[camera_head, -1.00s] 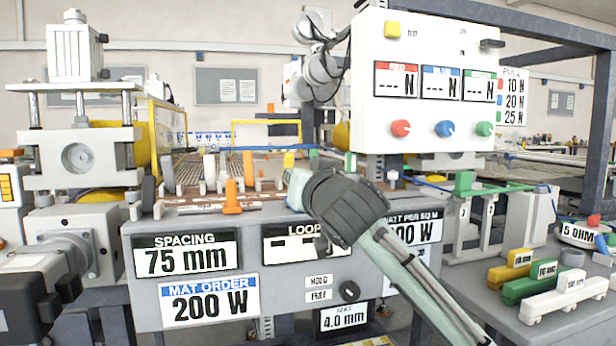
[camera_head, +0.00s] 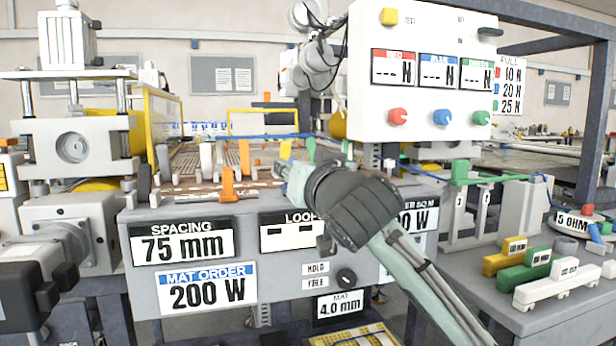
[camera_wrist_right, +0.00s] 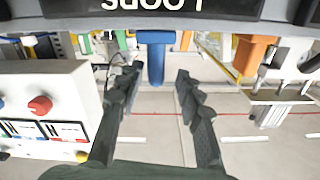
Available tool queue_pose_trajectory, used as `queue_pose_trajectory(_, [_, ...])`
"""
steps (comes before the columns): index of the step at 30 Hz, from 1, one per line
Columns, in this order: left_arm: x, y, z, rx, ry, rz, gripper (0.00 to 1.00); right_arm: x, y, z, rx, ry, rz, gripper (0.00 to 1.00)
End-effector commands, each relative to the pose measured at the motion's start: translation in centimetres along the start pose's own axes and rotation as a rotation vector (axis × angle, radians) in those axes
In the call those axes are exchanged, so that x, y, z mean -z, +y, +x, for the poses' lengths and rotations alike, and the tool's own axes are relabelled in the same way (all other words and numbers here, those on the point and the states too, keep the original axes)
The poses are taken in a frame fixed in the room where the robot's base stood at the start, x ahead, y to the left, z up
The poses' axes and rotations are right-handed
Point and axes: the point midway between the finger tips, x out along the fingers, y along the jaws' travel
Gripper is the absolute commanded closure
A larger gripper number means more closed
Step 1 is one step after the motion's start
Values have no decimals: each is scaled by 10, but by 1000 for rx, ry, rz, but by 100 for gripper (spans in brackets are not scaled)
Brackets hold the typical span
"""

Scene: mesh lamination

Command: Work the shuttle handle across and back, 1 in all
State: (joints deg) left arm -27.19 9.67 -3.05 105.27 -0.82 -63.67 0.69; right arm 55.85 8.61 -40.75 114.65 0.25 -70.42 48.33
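An upright blue handle (camera_wrist_right: 155,62) shows in the right wrist view, whose picture is upside down, beside the LOOPS panel (camera_wrist_right: 155,5). My right gripper (camera_wrist_right: 157,76) is open, with one dark finger on each side of the blue handle. I see a gap on both sides, and I cannot tell how deep the handle sits between the fingers. In the head view my right arm and wrist cover that spot and hide the blue handle.
A white control box (camera_head: 425,75) with coloured knobs stands at the right. Coloured blocks (camera_head: 548,268) lie on the right bench.

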Motion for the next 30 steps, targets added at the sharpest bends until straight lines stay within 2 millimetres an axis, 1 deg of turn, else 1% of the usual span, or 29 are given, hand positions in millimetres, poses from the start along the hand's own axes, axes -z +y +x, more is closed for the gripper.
queue_pose_trajectory(1, [0,0,0,0,0,0,100,0,0,-12,3,1,2,64])
queue_pose_trajectory(6, [1,0,0,0,1,0,100,0,-1,-48,3,0,1,64])
queue_pose_trajectory(9, [1,0,0,0,1,0,100,-1,-1,-64,3,0,3,64])
queue_pose_trajectory(12, [1,0,0,0,1,0,100,0,-1,-76,3,0,2,64])
queue_pose_trajectory(16, [1,0,0,0,1,0,100,-1,-1,-82,2,-2,1,64])
queue_pose_trajectory(23, [1,0,0,0,1,0,100,-1,-1,-83,2,-2,1,64])
queue_pose_trajectory(24, [1,0,0,0,1,0,99,-1,-1,-83,2,-2,1,64])
queue_pose_trajectory(27, [1,0,0,0,1,0,86,-2,2,-83,-3,-3,-2,64])
queue_pose_trajectory(30, [0,0,0,0,0,0,74,-5,12,-81,-23,-9,-15,64])
